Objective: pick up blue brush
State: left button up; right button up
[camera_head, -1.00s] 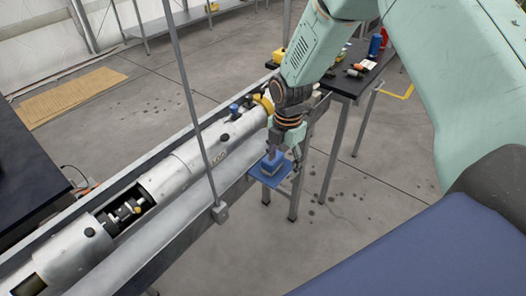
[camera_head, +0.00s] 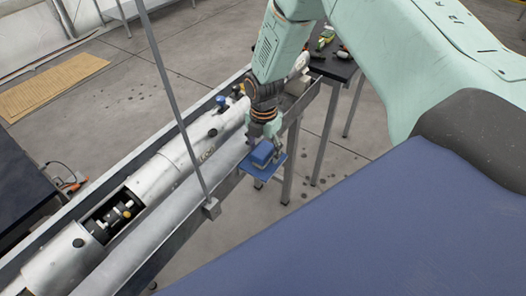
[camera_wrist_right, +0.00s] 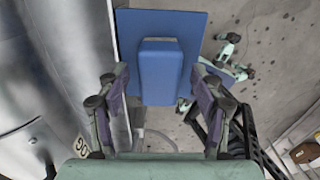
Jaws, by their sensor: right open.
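The blue brush (camera_head: 262,153), a block-like blue piece, lies on a flat blue plate (camera_head: 268,170) beside the long silver tube. My right gripper (camera_head: 264,140) is just above the brush and points down at it. In the right wrist view the brush (camera_wrist_right: 160,70) lies in the gap between the two open fingers of my right gripper (camera_wrist_right: 160,78), with space on both sides. The blue plate (camera_wrist_right: 192,30) extends behind it. I cannot tell whether the fingertips reach down beside the brush. My left gripper is not in view.
The silver tube (camera_head: 160,175) runs along a trough on the left, with a thin upright pole (camera_head: 175,95) in front. A dark table (camera_head: 335,65) with tools stands behind my right arm. A large blue surface (camera_head: 370,230) fills the lower right. Grey floor lies beyond.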

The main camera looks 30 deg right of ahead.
jog(key=shift+w+a+f, duration=0.15)
jog(key=shift+w+f, duration=0.05)
jog(key=shift+f, duration=0.55)
jog(key=shift+s+r, duration=0.25)
jog(key=shift+s, duration=0.2)
jog(key=shift+c, duration=0.3)
jog(key=shift+d, duration=0.2)
jog(key=shift+c, duration=0.8)
jog(key=shift+w+a+f, duration=0.15)
jog(key=shift+w+f, duration=0.1)
jog(key=shift+w, duration=0.2)
jog(key=c, duration=0.4)
jog(key=shift+s+r, duration=0.2)
jog(key=shift+s, duration=0.15)
jog(key=c, duration=0.6)
jog(key=shift+w, duration=0.1)
jog(key=shift+c, duration=0.3)
